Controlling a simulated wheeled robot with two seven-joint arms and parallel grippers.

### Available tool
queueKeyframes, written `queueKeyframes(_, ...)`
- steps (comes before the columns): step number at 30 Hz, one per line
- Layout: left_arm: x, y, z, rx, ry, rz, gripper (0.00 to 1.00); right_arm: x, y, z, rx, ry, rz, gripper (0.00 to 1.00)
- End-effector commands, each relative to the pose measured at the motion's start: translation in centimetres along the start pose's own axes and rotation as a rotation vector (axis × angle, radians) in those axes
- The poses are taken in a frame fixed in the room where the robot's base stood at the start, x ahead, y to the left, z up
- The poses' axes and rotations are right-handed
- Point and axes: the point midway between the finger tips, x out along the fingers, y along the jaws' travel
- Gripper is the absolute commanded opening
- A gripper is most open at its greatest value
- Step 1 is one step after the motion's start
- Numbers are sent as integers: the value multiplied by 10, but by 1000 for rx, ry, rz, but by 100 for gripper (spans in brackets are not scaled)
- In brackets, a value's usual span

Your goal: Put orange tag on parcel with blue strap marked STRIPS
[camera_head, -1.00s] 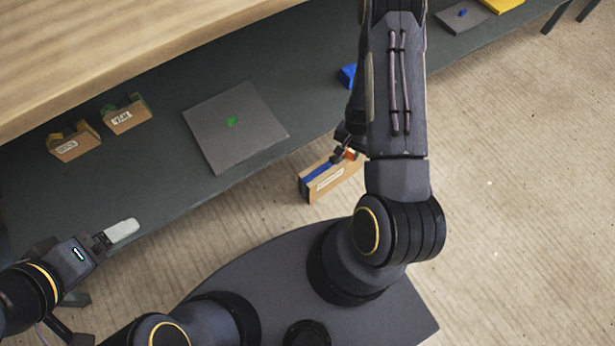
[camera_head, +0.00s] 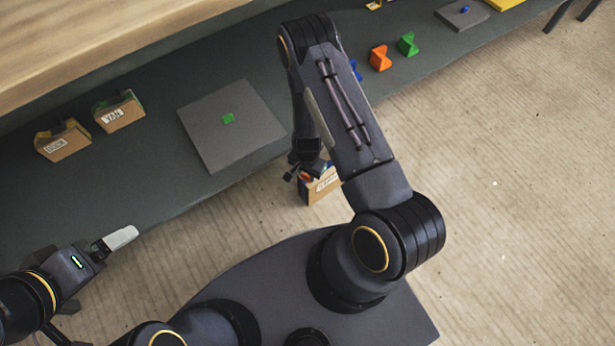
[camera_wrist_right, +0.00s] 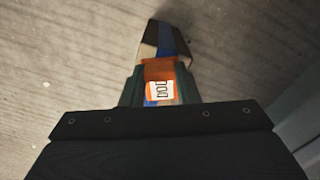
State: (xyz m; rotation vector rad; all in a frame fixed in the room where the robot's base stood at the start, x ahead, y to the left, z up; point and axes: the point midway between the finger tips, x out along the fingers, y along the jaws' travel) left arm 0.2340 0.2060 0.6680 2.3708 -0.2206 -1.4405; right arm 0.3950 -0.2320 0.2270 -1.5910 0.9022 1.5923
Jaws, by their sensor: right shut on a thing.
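A brown parcel (camera_head: 326,186) with a blue strap and a white label hangs below my right gripper (camera_head: 308,172), over the floor in front of the shelf. In the right wrist view the blue strap (camera_wrist_right: 167,40) runs along the parcel, and an orange piece (camera_wrist_right: 157,70) with a white marked patch sits between the fingers of my right gripper (camera_wrist_right: 160,88). The label is too small to read. A separate orange hourglass-shaped piece (camera_head: 380,58) stands on the shelf. My left gripper (camera_head: 120,238) is at the lower left, apart from everything; its finger gap is not clear.
Two other labelled brown parcels (camera_head: 63,141) (camera_head: 119,112) stand at the left on the dark shelf (camera_head: 150,180). A grey plate (camera_head: 240,145) with a green mark lies mid-shelf. A green piece (camera_head: 408,45) and a partly hidden blue piece (camera_head: 356,70) are near the orange one.

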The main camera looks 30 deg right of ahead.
Motion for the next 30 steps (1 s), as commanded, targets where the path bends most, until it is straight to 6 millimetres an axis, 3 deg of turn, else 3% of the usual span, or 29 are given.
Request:
queueKeyframes(1, 9, -4, 5, 0, -1, 0, 89, 15, 1, 0, 2, -1, 1, 7)
queueKeyframes(3, 11, -5, 6, 0, -1, 0, 89, 21, 1, 0, 2, -1, 2, 7)
queueKeyframes(14, 12, -6, 6, 0, 0, 0, 89, 23, 1, 0, 1, -1, 1, 7)
queueKeyframes(15, 12, -5, 6, 0, 0, 0, 89, 22, 1, 0, 1, -1, 1, 31)
queueKeyframes(19, 11, -5, 6, 0, 0, 0, 89, 22, 1, 0, 1, -1, 1, 48)
queueKeyframes(30, 7, -3, 4, 0, 0, 0, 89, 16, 1, 0, 1, -1, 1, 50)
